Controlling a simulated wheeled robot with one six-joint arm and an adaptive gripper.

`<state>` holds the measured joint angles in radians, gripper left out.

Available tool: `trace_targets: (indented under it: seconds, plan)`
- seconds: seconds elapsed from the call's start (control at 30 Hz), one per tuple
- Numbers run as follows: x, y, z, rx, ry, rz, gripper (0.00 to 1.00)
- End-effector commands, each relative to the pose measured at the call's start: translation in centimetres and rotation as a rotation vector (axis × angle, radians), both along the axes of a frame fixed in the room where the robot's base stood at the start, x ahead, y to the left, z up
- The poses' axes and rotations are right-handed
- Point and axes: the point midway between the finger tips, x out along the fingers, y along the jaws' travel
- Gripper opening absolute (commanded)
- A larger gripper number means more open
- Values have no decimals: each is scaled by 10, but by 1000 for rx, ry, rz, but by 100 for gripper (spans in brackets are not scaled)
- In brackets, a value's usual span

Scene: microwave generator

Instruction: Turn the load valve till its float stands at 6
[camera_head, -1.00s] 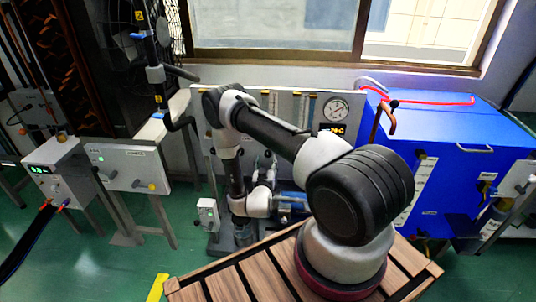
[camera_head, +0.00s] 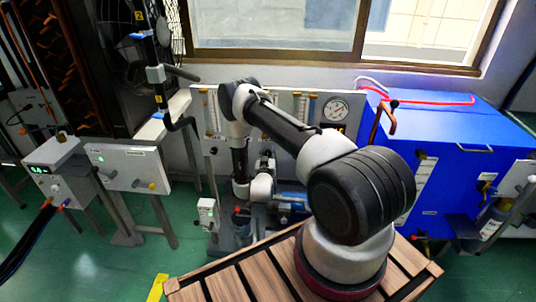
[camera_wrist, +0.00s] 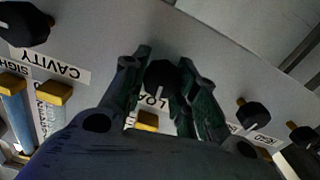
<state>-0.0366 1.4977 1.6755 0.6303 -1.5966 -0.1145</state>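The load valve is a black knob (camera_wrist: 160,75) with a pale pointer mark in the wrist view, by a partly covered label that starts "LOA". The label (camera_wrist: 153,101) reads upside down there. My gripper (camera_wrist: 166,62) has one dark finger on each side of the knob. The fingers look open, very close to its sides; I cannot tell whether they touch it. A yellow fitting (camera_wrist: 147,121) shows between the fingers beyond the label. The load float and its scale are hidden or too small to read. In the head view my arm hides the valve.
Other black knobs (camera_wrist: 253,115) and a cavity label (camera_wrist: 48,64) flank the valve. The head view shows flow tubes (camera_head: 299,108) and a round gauge (camera_head: 336,108) on the grey panel. A blue cabinet (camera_head: 460,135) stands right; a white box (camera_head: 133,167) stands left.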

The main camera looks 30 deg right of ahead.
Motion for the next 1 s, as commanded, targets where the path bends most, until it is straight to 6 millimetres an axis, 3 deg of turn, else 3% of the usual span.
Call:
trace_targets:
  seconds: [0.17, 0.43, 0.73, 0.77, 0.8, 0.87, 1.0]
  plan:
    - [0, 0, 0, -9, 6, 0, 5]
    - [0, 1, -1, -186, 127, -1, 5]
    - [0, 1, -1, -203, 138, 0, 5]
    - [0, 1, -1, -203, 138, 0, 32]
    - [0, 1, -1, -203, 138, 0, 39]
    - [0, 1, -1, -203, 138, 0, 50]
    - [0, 1, -1, -203, 138, 0, 51]
